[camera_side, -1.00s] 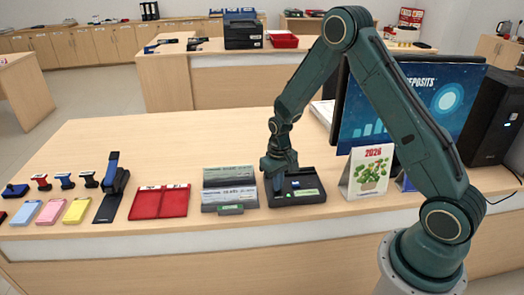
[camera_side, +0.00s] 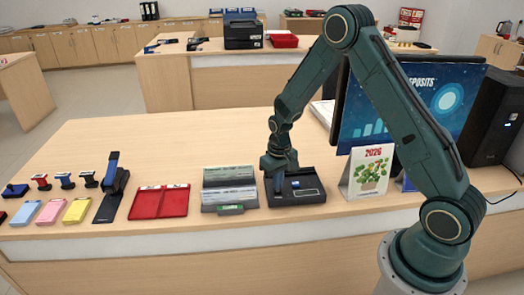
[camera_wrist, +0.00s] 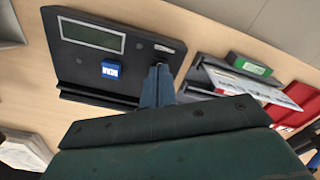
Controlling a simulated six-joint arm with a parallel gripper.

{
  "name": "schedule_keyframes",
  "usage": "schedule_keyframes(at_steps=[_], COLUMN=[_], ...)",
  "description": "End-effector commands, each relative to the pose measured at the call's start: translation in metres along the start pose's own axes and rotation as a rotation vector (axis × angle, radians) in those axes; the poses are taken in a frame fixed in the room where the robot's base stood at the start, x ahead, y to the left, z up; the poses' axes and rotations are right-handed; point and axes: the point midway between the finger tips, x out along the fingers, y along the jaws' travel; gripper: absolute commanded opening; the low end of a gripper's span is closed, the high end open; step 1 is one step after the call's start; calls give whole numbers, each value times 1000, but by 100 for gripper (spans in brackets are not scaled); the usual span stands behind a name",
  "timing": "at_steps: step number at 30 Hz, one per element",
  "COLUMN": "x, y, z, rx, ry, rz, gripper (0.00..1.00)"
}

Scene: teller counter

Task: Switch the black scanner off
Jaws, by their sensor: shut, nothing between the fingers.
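The black scanner (camera_side: 312,182) lies flat on the counter, with my gripper (camera_side: 279,190) low over its left part. In the wrist view the scanner (camera_wrist: 75,72) shows a dull grey-green display (camera_wrist: 92,35), a blue label (camera_wrist: 110,70) and a small pale switch (camera_wrist: 165,48) near its edge. My gripper's fingers (camera_wrist: 158,72) are shut and empty, with their tips close to that switch. I cannot tell whether they touch it. In the side view the fingers partly hide the scanner's left side.
A grey cheque holder (camera_side: 230,172) with a green block (camera_side: 230,209) stands close left of the scanner. A calendar (camera_side: 367,172) and a monitor (camera_side: 400,100) stand to the right.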

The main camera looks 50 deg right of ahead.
Motion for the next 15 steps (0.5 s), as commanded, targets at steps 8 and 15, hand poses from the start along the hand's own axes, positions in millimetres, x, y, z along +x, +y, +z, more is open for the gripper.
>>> schedule_keyframes(at_steps=[8, 15], x=[-17, -30], y=[0, 0], z=[0, 0], rx=[0, 0], ry=[1, 2], rz=[0, 0], gripper=[0, 0])
